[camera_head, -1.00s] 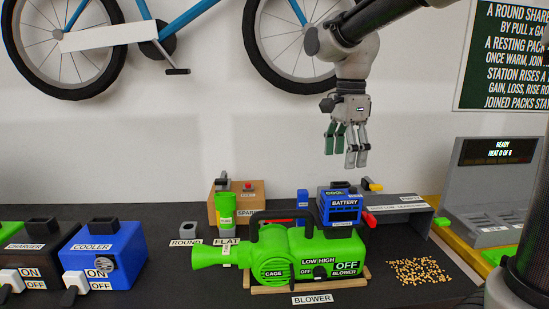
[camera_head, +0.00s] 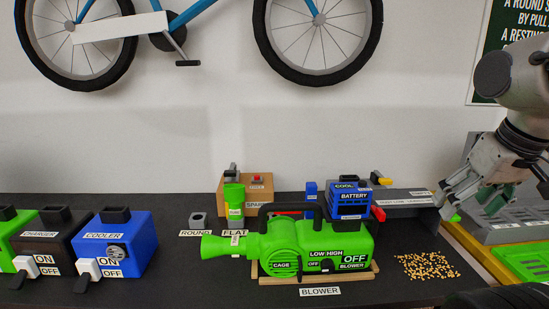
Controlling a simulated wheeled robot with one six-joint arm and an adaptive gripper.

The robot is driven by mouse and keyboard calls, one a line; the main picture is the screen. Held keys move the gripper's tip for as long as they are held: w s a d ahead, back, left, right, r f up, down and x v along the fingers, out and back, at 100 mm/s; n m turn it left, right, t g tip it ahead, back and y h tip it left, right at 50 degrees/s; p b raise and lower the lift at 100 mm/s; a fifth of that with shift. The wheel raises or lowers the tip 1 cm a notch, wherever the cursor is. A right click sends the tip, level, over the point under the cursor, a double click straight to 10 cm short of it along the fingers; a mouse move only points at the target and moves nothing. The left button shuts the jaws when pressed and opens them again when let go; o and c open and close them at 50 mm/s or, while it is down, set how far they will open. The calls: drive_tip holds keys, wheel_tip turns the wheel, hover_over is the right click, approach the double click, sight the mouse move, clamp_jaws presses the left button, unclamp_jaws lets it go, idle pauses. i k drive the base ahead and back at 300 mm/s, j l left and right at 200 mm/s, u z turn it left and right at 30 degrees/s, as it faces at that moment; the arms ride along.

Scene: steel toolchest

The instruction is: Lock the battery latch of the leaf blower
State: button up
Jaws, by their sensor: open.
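The green leaf blower (camera_head: 300,246) lies in a wooden cradle at the front middle of the dark bench, nozzle to the left. Its labels read cage, low, high and off. A blue battery (camera_head: 350,199) labelled "BATTERY" and "COOL" shows at the blower's rear top; I cannot tell how it is seated. A red lever (camera_head: 379,214) sticks out at the battery's right, and a yellow piece (camera_head: 383,179) shows above it. I cannot tell which is the latch. My gripper (camera_head: 447,205) is open and empty, right of the blower and battery, at the bench's right end.
A grey shelf (camera_head: 412,198) stands behind the blower, close to my gripper. Yellow pellets (camera_head: 427,266) lie right of the blower. A blue cooler (camera_head: 130,242) and dark charger (camera_head: 45,240) stand left. A grey station (camera_head: 505,205) is at right.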

sight(381, 215)
drive_tip(key=k+l, duration=0.1)
drive_tip(key=k, duration=0.4)
drive_tip(key=k+l, duration=0.1)
drive_tip(key=k, duration=0.45)
